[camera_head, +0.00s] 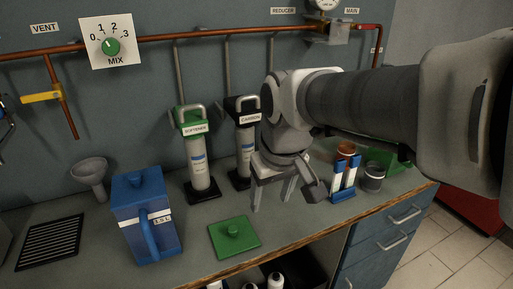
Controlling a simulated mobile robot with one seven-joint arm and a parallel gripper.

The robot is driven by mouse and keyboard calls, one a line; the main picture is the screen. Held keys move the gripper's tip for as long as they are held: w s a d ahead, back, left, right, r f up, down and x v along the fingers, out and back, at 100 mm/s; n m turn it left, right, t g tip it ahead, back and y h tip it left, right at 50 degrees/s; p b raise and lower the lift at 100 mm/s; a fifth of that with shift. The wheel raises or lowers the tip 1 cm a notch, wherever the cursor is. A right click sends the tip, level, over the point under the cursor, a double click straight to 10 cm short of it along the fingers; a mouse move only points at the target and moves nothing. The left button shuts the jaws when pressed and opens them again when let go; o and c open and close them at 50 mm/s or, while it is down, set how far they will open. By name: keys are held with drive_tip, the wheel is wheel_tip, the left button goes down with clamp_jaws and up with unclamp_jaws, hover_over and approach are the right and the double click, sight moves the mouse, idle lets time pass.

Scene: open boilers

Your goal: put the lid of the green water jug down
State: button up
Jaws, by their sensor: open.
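A flat square green lid (234,239) with a small round knob lies knob up on the counter, near its front edge. My gripper (272,204) hangs above the counter, up and to the right of the lid in the picture. Its fingers are apart, nothing shows between them, and it is clear of the lid. A green object (403,158) shows partly behind my arm at the right end of the counter; I cannot tell whether it is the green water jug.
A blue lidded jug (130,227) stands left of the green lid. The softener (199,171) and carbon (245,155) filters stand behind. A blue rack with tubes (343,193) and a grey jar (373,179) stand right. A funnel (90,168) and a black grate (50,243) are far left.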

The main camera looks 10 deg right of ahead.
drive_tip(key=s+d+m+t, duration=0.2)
drive_tip(key=s+d, duration=0.3)
drive_tip(key=s, duration=0.4)
drive_tip(key=shift+s+m, duration=0.35)
drive_tip(key=shift+m, duration=0.15)
drive_tip(key=shift+r, duration=0.15)
